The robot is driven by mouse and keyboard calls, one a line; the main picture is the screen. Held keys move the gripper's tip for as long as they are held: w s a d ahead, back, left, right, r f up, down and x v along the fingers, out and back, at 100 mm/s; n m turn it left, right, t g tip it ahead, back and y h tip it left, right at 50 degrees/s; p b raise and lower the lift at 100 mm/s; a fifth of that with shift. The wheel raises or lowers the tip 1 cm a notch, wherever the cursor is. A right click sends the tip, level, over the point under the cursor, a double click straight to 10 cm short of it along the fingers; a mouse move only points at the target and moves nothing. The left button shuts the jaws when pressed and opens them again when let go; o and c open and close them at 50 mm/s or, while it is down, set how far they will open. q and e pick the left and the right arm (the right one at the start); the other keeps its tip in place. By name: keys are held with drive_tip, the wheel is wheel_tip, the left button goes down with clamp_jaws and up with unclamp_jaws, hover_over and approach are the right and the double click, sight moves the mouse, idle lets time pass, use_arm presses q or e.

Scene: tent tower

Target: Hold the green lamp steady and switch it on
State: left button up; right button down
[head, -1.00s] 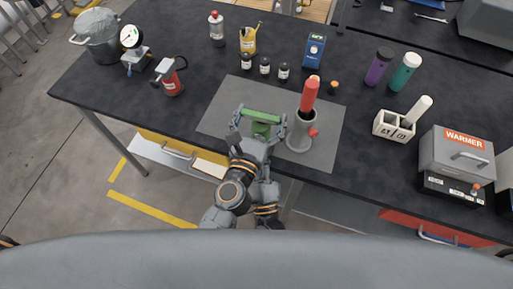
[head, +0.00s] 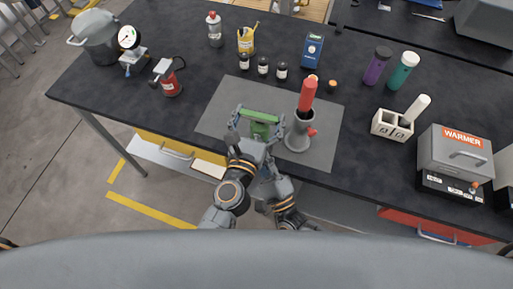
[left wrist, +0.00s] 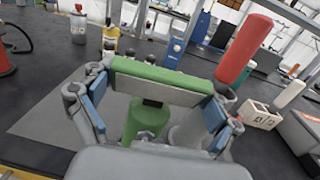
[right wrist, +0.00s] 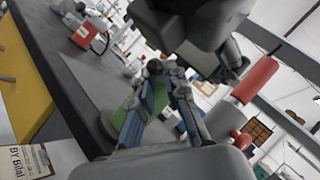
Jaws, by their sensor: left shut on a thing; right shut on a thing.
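The green lamp stands upright on the grey mat (head: 222,113), with a wide green bar head (head: 262,117) over a green body. The left wrist view shows its bar (left wrist: 160,76) and body (left wrist: 145,118), with a dark patch under the bar. My left gripper (head: 257,126) is spread wide and shut on the lamp, its fingers at the two ends of the bar. My right gripper (right wrist: 166,72) has its fingertips close together, shut on the lamp; the contact point is hard to see. Green shows behind its left finger. In the head view its fingertips are hidden.
A grey holder (head: 298,138) with a tall red roll (head: 307,94) stands close right of the lamp. Small dark jars (head: 263,67) stand behind the mat.

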drive_tip(key=n+g+y, duration=0.1)
drive_tip(key=g+y, duration=0.1)
drive_tip(key=d+n+g+y, duration=0.1)
drive_tip(key=n+g+y, duration=0.1)
drive_tip(key=y, duration=0.1)
drive_tip(key=n+g+y, duration=0.2)
drive_tip(key=shift+w+d+g+y, duration=0.2)
drive_tip(key=shift+w+g+y, duration=0.1)
drive_tip(key=shift+y, duration=0.1)
drive_tip(key=c, duration=1.3)
unclamp_jaws()
drive_tip(key=shift+d, duration=0.1)
drive_tip(key=shift+c, duration=0.2)
drive_tip(key=v, duration=1.2)
drive_tip(key=shift+w, duration=0.1)
use_arm(q)
drive_tip(key=o, duration=1.2)
